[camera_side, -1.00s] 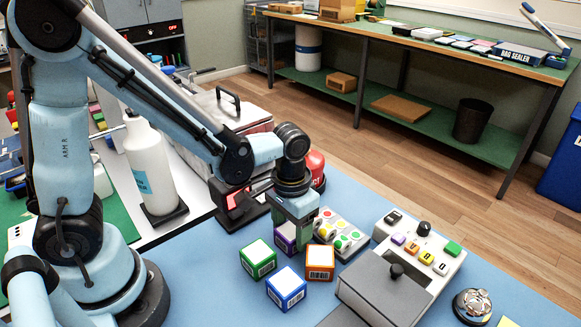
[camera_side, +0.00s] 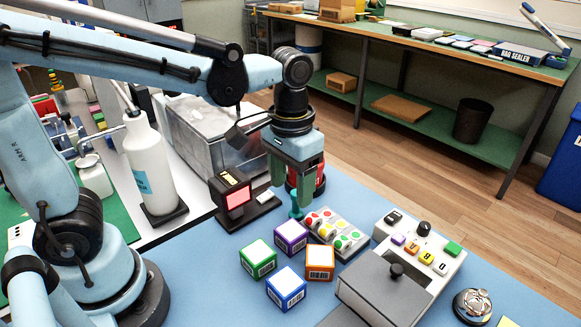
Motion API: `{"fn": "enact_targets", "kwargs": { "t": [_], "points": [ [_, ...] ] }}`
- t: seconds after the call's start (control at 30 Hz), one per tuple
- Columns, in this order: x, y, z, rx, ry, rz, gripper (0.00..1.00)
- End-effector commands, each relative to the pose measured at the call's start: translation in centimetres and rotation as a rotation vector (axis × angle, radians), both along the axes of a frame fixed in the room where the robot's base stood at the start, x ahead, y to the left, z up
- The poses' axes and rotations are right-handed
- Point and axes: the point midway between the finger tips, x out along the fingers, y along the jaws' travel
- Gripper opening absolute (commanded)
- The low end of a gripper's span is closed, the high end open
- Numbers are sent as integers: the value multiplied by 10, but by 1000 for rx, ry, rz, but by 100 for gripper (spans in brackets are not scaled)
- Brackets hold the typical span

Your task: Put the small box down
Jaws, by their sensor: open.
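Four small white-topped boxes with barcodes sit close together on the blue mat (camera_side: 215,290). The purple-sided box (camera_side: 291,238) is at the back. The orange-sided box (camera_side: 320,262) is to its right, the green-sided box (camera_side: 257,260) to its left, and the blue-sided box (camera_side: 286,289) in front. My gripper (camera_side: 297,188) points down in the air above and behind the purple box, apart from it. Its jaws are open and no box is between them. The purple box shows in full, upright on the mat.
A tray of coloured dot stickers (camera_side: 337,234) lies right of the boxes. A grey lidded unit with coloured keys (camera_side: 432,250) and a bell (camera_side: 472,305) stand farther right. A small device with a pink screen (camera_side: 238,198) is behind left. The front left mat is clear.

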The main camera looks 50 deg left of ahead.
Motion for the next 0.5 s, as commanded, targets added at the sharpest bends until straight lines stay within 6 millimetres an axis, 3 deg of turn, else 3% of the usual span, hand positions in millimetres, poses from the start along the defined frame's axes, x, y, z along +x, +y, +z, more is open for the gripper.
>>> {"fn": "enact_targets", "kwargs": {
  "t": [0.27,0.5],
  "points": [
    [-4,9,9,-12,-55,2,63],
    [-16,42,10,-35,-315,5,63]
  ]
}}
